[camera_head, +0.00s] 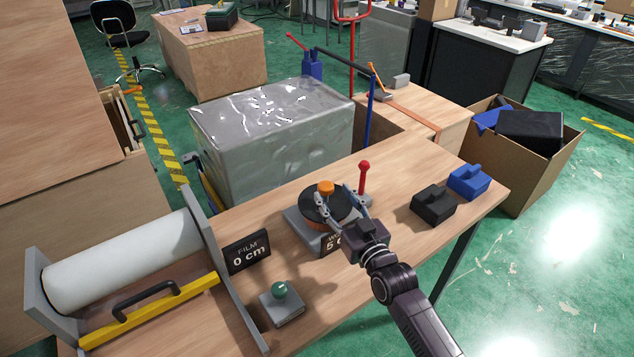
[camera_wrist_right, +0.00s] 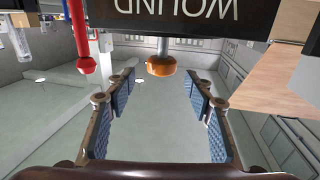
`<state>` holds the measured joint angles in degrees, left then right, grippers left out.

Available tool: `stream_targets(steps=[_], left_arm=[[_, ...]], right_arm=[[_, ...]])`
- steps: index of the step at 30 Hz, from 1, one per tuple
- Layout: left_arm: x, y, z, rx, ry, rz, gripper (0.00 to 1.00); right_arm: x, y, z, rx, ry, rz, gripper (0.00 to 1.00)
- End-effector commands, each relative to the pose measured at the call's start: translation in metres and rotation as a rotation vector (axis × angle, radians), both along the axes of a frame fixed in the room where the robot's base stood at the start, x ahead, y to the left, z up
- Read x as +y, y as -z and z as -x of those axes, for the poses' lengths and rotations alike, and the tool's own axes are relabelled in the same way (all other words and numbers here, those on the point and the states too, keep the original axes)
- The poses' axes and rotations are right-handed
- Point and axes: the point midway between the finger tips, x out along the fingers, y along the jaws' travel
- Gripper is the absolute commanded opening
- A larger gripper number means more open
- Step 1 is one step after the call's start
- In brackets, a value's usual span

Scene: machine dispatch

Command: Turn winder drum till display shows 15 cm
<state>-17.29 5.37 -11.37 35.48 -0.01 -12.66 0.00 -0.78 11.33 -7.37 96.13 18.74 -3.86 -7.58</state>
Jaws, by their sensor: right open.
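The winder drum (camera_head: 318,208), dark on top with an orange lower edge, sits on a grey base on the wooden table. An orange knob (camera_head: 326,187) stands up from it; the knob also shows in the wrist view (camera_wrist_right: 160,66). My right gripper (camera_head: 343,203) is open and empty, its fingers apart at the drum's near right side. In the wrist view the knob lies beyond the fingertips, between their lines. The winder display (camera_head: 331,245) is partly hidden by my gripper, so its number is unclear. In the wrist view its word WOUND (camera_wrist_right: 180,8) is upside down. My left gripper is out of view.
A red-knobbed post (camera_head: 364,172) stands close behind my right gripper. A FILM display (camera_head: 248,252) reads 0 cm beside the white roll (camera_head: 125,262). A green button box (camera_head: 281,302) is in front. Black (camera_head: 433,206) and blue (camera_head: 468,182) blocks lie to the right.

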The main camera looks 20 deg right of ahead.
Motion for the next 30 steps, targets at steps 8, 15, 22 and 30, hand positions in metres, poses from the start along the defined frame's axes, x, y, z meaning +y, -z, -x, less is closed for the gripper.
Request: stream_targets(steps=[8, 15, 22, 30], left_arm=[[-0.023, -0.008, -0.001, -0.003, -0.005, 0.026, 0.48], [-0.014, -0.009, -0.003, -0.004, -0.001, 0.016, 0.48], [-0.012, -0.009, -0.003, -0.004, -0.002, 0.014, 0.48], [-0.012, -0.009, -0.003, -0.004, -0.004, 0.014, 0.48]], right_arm=[[0.007, -0.002, -0.038, -0.001, -0.001, 0.0, 0.48], [0.009, 0.0, -0.048, -0.001, -0.002, -0.001, 0.48], [0.009, 0.0, -0.049, -0.001, -0.002, -0.001, 0.47], [0.009, 0.0, -0.048, -0.001, -0.002, -0.001, 0.17]])
